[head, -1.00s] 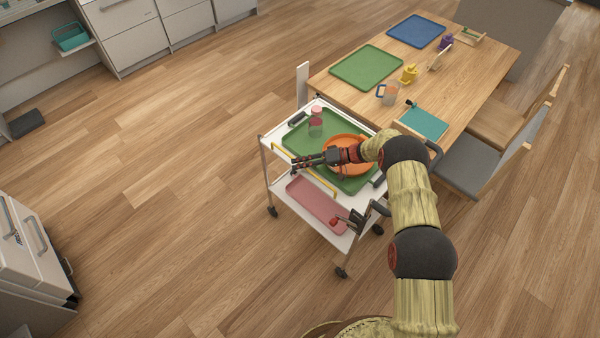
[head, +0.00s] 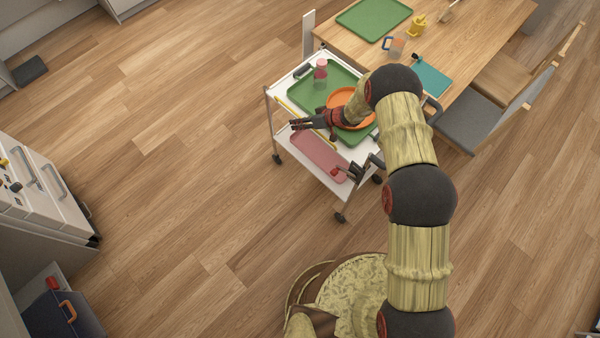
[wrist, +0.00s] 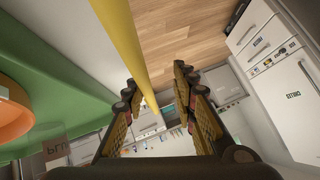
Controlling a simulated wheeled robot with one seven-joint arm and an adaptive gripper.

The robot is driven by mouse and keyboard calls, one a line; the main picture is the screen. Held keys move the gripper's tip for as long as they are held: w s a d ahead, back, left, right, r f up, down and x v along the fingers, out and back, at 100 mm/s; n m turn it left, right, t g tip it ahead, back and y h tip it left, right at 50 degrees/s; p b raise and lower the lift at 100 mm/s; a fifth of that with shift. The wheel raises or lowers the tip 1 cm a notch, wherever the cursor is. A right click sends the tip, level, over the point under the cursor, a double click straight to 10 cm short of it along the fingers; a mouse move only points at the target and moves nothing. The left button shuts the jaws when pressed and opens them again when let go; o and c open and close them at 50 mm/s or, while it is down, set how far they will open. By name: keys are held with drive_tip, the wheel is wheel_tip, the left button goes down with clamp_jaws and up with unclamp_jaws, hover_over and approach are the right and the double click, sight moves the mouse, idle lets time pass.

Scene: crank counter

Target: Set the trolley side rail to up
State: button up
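The trolley (head: 357,195) is white with two shelves. Its yellow side rail (head: 286,105) runs along the left edge of the upper shelf; it also shows large in the wrist view (wrist: 122,40). The head view is too small to tell the rail's height against the shelf edge. My gripper (head: 292,125) is over that left edge, pointing left and outward. In the wrist view my gripper's fingers (wrist: 160,100) are apart, and the rail runs between them in the picture. I cannot tell whether a finger touches it. The gripper and wrist hide the middle of the rail in the head view.
On the upper shelf are a green tray (head: 309,92), an orange plate (head: 340,97) and a pink-lidded jar (head: 320,75). A pink tray (head: 318,156) lies on the lower shelf. The wooden table (head: 477,42) and a grey chair (head: 460,124) stand to the right. The floor left of the trolley is clear.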

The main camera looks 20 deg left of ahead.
drive_tip(key=s+d+f+n+t+h+b, duration=0.1)
drive_tip(key=s+f+n+t+b, duration=0.1)
drive_tip(key=f+b, duration=0.7)
drive_tip(key=s+d+f+n+t+h+b, duration=0.1)
drive_tip(key=s+f+n+t+h+b, duration=0.1)
drive_tip(key=f+b, duration=0.8)
drive_tip(key=s+f+n+t+h+b, duration=0.1)
drive_tip(key=s+f+n+t+b, duration=0.3)
drive_tip(key=f+b, duration=0.5)
drive_tip(key=s+f+t, duration=0.1)
drive_tip(key=s+t, duration=0.1)
drive_tip(key=shift+d+t+h+b, duration=0.3)
drive_tip(key=shift+d+b, duration=0.05)
drive_tip(key=shift+d, duration=0.05)
idle(1.8)
